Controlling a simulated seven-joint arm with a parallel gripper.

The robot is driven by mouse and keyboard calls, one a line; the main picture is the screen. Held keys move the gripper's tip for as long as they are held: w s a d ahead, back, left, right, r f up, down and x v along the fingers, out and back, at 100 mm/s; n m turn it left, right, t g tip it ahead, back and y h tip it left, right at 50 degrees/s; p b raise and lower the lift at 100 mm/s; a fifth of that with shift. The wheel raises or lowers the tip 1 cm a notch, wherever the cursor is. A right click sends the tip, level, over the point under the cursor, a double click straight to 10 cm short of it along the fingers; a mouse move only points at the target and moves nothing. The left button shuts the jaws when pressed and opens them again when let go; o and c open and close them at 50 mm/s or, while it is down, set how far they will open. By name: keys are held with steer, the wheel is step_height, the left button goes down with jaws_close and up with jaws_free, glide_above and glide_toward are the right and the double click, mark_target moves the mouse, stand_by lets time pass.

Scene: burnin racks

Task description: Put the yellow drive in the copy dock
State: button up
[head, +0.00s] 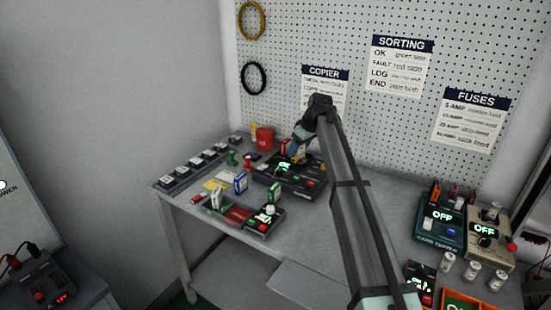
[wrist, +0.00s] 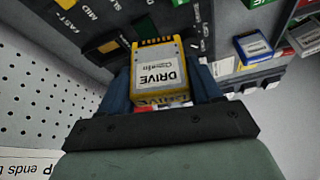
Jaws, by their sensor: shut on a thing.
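The yellow drive (wrist: 159,72) with a white "DRIVE" label is between the two blue fingers of my gripper (wrist: 161,88) in the wrist view. The gripper is shut on it. Its gold contact edge points toward the dark copy dock (wrist: 100,20), which has "FAST" and "MID" markings. I cannot tell whether the contacts touch the dock. In the head view my gripper (head: 296,150) is over the back of the copy dock (head: 283,188), which has a lit green display. The arm and fingers largely hide the drive there.
A red cup (head: 265,138) stands behind the dock's left. A tray (head: 233,216) with drives and a green-lit unit is in front. A row of dark modules (head: 195,162) lines the left edge. Testers (head: 440,222) stand at the right. The pegboard (head: 285,60) rises close behind.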

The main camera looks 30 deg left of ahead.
steer(key=w+a+r+n, duration=0.1)
steer(key=w+a+n, duration=0.1)
steer(key=w, duration=0.8)
steer(key=shift+r+g, duration=0.25)
steer(key=shift+g, duration=0.15)
steer(key=shift+s+f, duration=0.1)
steer(key=shift+f, duration=2.65)
steer(key=shift+f, duration=1.2)
stand_by(0.8)
steer(key=o, duration=1.2)
steer(key=shift+o, duration=0.5)
steer(key=shift+r, duration=0.15)
